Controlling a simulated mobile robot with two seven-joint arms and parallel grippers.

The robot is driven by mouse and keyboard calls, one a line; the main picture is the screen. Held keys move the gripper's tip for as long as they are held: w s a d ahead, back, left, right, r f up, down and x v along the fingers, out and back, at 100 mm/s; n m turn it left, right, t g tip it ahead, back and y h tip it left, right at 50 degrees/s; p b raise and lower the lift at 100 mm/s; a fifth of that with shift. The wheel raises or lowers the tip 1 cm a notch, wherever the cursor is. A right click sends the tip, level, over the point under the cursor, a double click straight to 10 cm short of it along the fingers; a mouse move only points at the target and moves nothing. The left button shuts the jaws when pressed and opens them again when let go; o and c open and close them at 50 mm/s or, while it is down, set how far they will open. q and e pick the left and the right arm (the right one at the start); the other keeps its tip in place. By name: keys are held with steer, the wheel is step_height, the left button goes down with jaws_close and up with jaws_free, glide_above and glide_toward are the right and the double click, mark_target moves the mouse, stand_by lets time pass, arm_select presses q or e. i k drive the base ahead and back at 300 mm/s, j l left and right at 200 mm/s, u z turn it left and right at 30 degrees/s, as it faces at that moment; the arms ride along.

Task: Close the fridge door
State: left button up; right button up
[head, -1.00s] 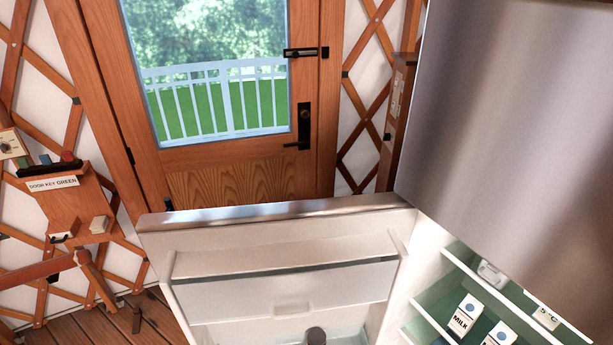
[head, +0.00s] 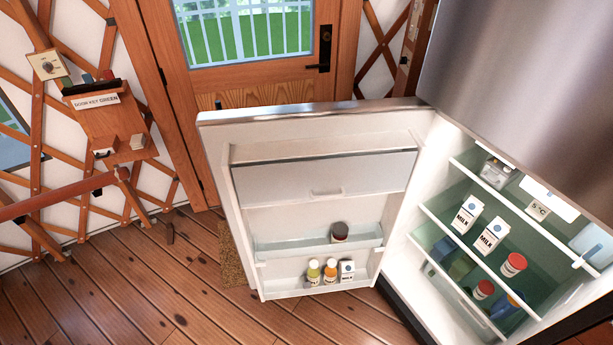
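The fridge door (head: 322,213) stands wide open in the middle of the head view, its inner side facing me. It is hinged on its right, next to the lit fridge interior (head: 428,215). Its lower shelves hold a dark-lidded jar (head: 339,232), two small bottles and a small carton. Inside the fridge are milk cartons (head: 467,214), red-lidded jars (head: 513,265) and other items on shelves. The closed steel upper door (head: 515,80) fills the upper right. Neither of my grippers is in view.
The wooden floor (head: 130,290) is clear left of and in front of the fridge door. A mat (head: 234,255) lies behind the door. A wooden house door (head: 215,85) stands behind. A wall shelf (head: 110,125) and a wooden rail (head: 60,195) are at the left.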

mark_target(241, 137)
steer(key=z, duration=1.6)
steer(key=j+z, duration=0.1)
steer(key=j, duration=1.1)
steer(key=j+z, duration=0.1)
steer(key=j, duration=1.1)
steer(key=j+z, duration=0.1)
steer(key=j, duration=1.15)
steer(key=k+j+z, duration=0.1)
steer(key=j, duration=1.1)
